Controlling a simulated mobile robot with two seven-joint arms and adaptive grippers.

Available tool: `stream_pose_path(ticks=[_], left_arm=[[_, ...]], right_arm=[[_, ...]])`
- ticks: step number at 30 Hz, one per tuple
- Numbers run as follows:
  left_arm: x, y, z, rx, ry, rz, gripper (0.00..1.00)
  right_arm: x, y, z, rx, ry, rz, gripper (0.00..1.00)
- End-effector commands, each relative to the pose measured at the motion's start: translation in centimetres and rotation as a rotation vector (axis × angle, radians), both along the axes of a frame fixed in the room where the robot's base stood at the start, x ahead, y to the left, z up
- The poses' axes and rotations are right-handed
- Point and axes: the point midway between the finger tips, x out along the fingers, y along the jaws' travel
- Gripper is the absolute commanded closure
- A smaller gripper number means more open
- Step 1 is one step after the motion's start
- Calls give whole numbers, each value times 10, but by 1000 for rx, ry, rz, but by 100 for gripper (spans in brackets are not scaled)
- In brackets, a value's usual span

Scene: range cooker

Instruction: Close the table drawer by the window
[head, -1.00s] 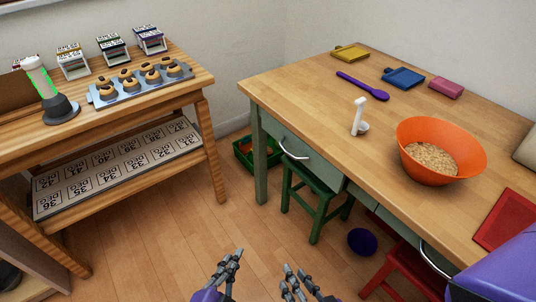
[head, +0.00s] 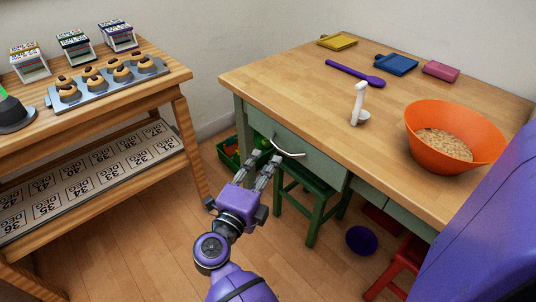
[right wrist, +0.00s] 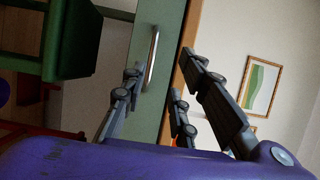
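The green drawer front (head: 318,160) is under the near edge of the wooden table (head: 300,85) and has a curved silver handle (head: 288,150). How far the drawer stands out, if at all, I cannot tell. My right gripper (head: 264,163) is just in front of and left of the handle, with its fingers apart and nothing visibly held. In the right wrist view the open right gripper (right wrist: 155,85) points at the green front (right wrist: 172,65), with the handle (right wrist: 152,58) near one finger. Contact is unclear. My left gripper is not in view.
A green stool (head: 312,200) stands under the drawer. An orange bowl (head: 450,140) and a white upright item (head: 359,108) stand on the table. A wooden shelf table (head: 165,85) is at left. A purple bowl (head: 361,240) and red stool (head: 400,268) are below right.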

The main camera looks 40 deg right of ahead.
Motion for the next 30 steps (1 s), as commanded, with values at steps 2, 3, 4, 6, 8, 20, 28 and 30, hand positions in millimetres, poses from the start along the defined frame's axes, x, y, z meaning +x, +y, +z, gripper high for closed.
stream_pose_path(ticks=[2, 3, 4, 6, 8, 20, 28, 30], left_arm=[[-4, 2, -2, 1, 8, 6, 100], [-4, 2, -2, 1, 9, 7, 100], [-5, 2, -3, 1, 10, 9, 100], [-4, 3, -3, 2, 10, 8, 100], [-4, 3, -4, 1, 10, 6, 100], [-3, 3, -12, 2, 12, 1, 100], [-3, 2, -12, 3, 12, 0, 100], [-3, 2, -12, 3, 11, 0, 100]], right_arm=[[2, 0, -7, 49, -7, -30, 73], [3, -1, -9, 62, -8, -39, 73], [3, -3, -9, 67, -9, -43, 73], [6, -10, -10, 69, -9, -44, 73], [10, -17, -9, 66, -9, -44, 73], [35, -65, -11, 65, -9, -41, 73], [37, -69, -11, 66, -8, -40, 73], [37, -69, -11, 66, -8, -40, 74]])
